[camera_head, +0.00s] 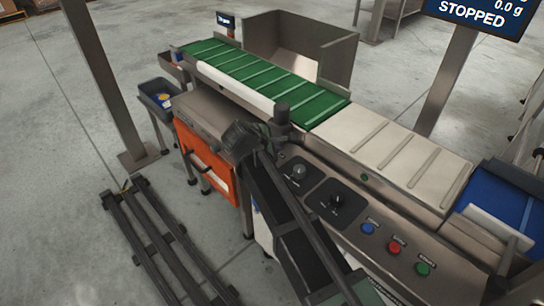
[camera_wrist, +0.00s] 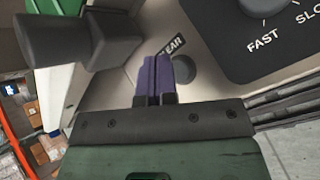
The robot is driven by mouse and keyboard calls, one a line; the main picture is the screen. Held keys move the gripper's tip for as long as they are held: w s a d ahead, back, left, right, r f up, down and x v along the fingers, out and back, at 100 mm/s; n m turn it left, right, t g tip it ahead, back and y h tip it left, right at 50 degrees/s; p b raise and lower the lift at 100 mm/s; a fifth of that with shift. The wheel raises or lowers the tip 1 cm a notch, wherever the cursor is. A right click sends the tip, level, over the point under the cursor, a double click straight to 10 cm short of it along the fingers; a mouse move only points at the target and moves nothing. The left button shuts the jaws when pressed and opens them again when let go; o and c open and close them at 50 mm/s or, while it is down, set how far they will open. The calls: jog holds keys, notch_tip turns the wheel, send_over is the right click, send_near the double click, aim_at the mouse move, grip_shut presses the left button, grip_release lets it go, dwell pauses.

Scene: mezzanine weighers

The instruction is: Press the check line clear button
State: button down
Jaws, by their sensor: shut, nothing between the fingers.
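In the wrist view, a dark round button (camera_wrist: 184,69) sits on the grey metal panel beside a black label (camera_wrist: 174,46) of which "EAR" can be read; the rest is hidden behind my fingers. My gripper (camera_wrist: 155,60) is shut and empty, its two purple fingers side by side. The fingertips are just left of the button and overlap its edge in the picture; I cannot tell whether they touch it. In the head view my dark arm reaches up over the control panel, and this button does not show there.
A FAST/SLOW dial (camera_wrist: 262,6) is right of the button. The head view shows another knob (camera_head: 299,171), blue (camera_head: 368,228), red (camera_head: 394,247) and green (camera_head: 422,268) buttons, a green belt (camera_head: 250,75), an upright post (camera_head: 103,85) and a display (camera_head: 474,13) reading STOPPED.

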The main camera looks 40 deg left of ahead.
jog(key=shift+f, duration=0.15)
dwell(0.6)
jog(key=shift+f+b, duration=0.3)
jog(key=shift+b, duration=0.1)
jog(key=shift+f+b, duration=0.45)
dwell(0.4)
jog(key=shift+r, duration=0.15)
jog(key=shift+r+p, duration=0.75)
jog(key=shift+p, duration=0.15)
notch_tip(320, 180, up, 5)
jog(key=p, duration=0.5)
jog(key=shift+r, duration=0.1)
